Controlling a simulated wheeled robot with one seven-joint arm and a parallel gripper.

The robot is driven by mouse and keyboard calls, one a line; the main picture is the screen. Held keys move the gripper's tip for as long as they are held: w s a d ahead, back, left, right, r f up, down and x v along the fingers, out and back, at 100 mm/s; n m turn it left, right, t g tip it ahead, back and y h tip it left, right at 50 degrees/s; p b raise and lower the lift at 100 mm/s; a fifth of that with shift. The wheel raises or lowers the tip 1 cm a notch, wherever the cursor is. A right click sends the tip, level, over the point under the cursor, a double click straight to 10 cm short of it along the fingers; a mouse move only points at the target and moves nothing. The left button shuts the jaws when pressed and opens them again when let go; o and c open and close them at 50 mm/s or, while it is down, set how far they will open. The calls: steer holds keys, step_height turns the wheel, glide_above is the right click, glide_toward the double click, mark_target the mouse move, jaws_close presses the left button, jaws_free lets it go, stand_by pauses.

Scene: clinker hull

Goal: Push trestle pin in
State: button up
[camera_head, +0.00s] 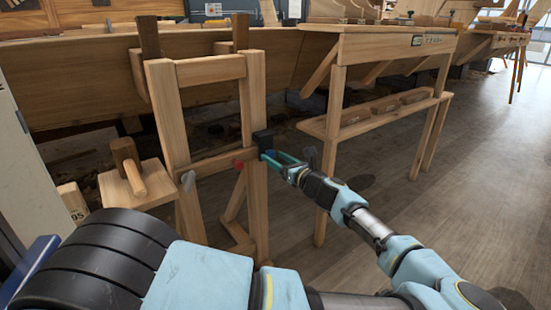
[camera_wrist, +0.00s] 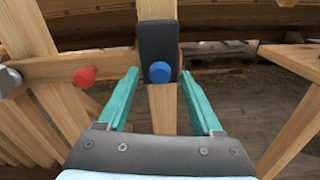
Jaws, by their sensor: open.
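The wooden trestle (camera_head: 167,115) stands upright against the hull. A black block (camera_head: 263,138) is on its right post; in the wrist view the block (camera_wrist: 158,38) has a round blue pin head (camera_wrist: 159,72) near its lower end. A red pin (camera_head: 238,164) sticks out of the crossbar to the left and also shows in the wrist view (camera_wrist: 85,76). A grey piece (camera_head: 188,181) is at the left post. I cannot tell which of these is the trestle pin. My gripper (camera_head: 275,158) is open and empty, its teal fingers (camera_wrist: 160,75) either side of the blue head's line.
A wooden bench (camera_head: 390,40) with a lower shelf stands to the right. A mallet (camera_head: 127,165) rests on a small wooden stand (camera_head: 145,193) at left. The planked hull (camera_head: 80,85) runs behind. The grey floor (camera_head: 470,190) at right is clear.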

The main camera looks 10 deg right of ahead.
steer(key=v, duration=1)
steer(key=shift+p, duration=0.3)
